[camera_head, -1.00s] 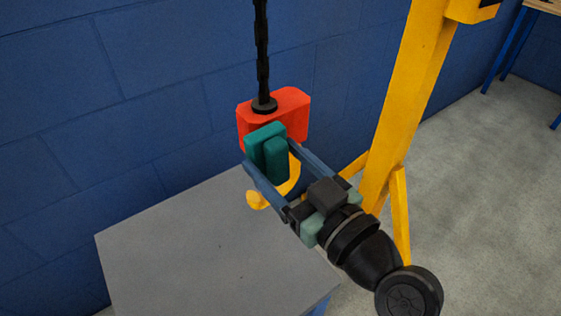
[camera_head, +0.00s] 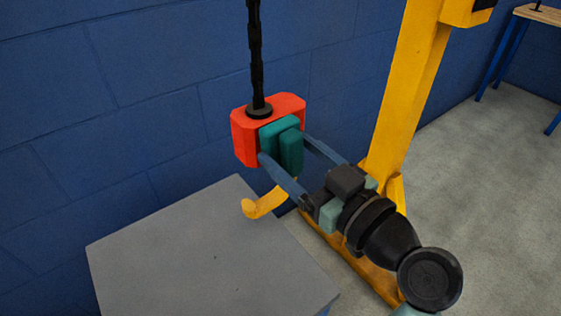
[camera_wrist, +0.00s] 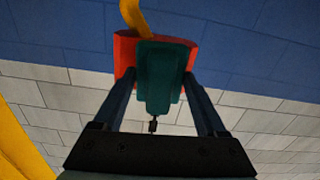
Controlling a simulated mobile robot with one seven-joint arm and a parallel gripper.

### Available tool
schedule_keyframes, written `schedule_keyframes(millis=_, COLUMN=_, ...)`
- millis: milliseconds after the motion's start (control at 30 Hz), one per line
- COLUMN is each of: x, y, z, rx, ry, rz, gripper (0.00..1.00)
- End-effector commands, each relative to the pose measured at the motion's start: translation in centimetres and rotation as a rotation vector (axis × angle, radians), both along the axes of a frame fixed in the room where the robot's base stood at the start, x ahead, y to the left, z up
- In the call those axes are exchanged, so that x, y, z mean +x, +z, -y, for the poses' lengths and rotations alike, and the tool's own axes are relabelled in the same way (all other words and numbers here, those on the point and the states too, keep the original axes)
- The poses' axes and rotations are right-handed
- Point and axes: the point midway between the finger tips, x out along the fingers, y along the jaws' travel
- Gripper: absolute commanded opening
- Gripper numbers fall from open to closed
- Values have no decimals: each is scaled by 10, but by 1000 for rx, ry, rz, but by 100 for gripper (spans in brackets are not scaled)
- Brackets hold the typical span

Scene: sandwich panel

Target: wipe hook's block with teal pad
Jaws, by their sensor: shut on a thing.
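The hook's red block (camera_head: 243,137) hangs from a dark chain (camera_head: 256,60), with the yellow hook (camera_head: 268,203) below it. My gripper (camera_head: 283,152) is shut on the teal pad (camera_head: 291,151), one finger on each side. The pad lies in front of the block's near face and seems to touch it; a small gap cannot be ruled out. In the wrist view the teal pad (camera_wrist: 158,77) sits between the fingers and covers the middle of the red block (camera_wrist: 125,58). The part of the block's face behind the pad is hidden.
A grey-topped table (camera_head: 190,255) stands below and left of the hook. A yellow post (camera_head: 408,90) with a base rises behind my arm. A blue block wall (camera_head: 120,110) is close behind the red block. Grey floor (camera_head: 490,180) is open at right.

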Motion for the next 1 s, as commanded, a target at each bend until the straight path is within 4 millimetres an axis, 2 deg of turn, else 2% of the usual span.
schedule_keyframes(millis=267, x=3, y=0, z=-1, rx=1, ry=0, rz=0, gripper=30)
schedule_keyframes(millis=700, x=-16, y=0, z=-35, rx=1, ry=10, rz=0, gripper=30)
schedule_keyframes(millis=1000, x=-18, y=1, z=-39, rx=1, ry=12, rz=0, gripper=30)
